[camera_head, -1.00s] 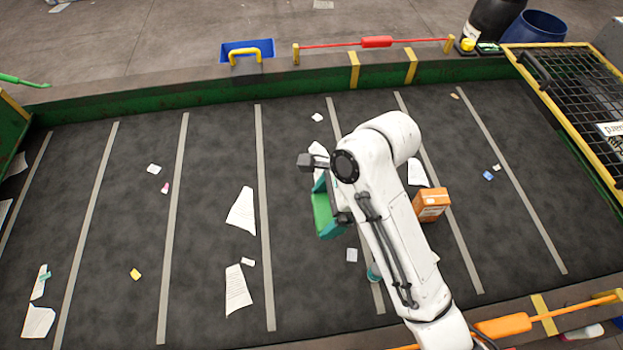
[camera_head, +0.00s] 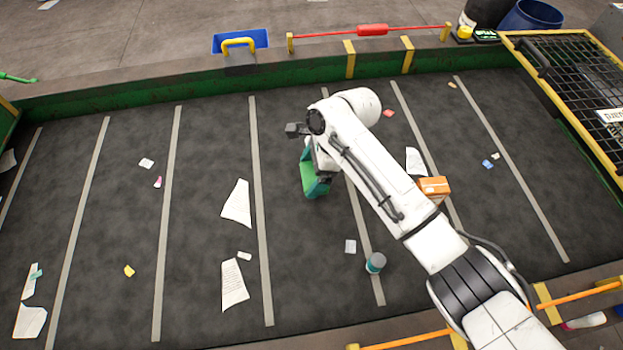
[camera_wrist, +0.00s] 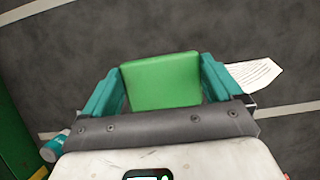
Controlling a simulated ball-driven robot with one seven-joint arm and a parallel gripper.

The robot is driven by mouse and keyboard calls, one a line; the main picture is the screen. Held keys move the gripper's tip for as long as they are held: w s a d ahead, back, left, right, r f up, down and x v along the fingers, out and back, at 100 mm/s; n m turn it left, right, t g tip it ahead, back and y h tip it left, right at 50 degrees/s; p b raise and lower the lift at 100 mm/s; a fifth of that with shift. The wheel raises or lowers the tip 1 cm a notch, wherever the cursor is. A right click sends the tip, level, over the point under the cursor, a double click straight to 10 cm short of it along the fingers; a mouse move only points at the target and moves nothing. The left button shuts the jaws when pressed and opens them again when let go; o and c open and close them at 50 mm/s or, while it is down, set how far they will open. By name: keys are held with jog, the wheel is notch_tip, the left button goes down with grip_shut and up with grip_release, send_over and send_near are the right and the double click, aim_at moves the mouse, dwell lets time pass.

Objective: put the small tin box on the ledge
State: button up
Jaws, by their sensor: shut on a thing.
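The small tin box is a plain green block (camera_head: 308,177). My gripper (camera_head: 316,178) is shut on it, above the middle of the dark belt. In the wrist view the green box (camera_wrist: 163,82) sits between the teal fingers of my gripper (camera_wrist: 162,76), one on each side. Its underside is hidden, and I cannot tell its exact height above the belt. A flat grey-brown ledge (camera_head: 150,80) runs along the far side, behind the belt's green wall. The box is apart from it, on the belt side.
A blue tray (camera_head: 226,42) with a yellow handle and a red bar (camera_head: 372,30) are at the far side. A mesh cage (camera_head: 590,80) stands right.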

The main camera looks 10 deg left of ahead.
aim_at(311, 179)
jog(key=shift+w+a+f+b, duration=0.1)
jog(key=shift+w+f+b, duration=0.15)
jog(key=shift+f+b, duration=0.5)
notch_tip(311, 179, down, 2)
jog(key=shift+b, duration=1.25)
jog(key=shift+f, duration=0.15)
jog(key=o, duration=0.8)
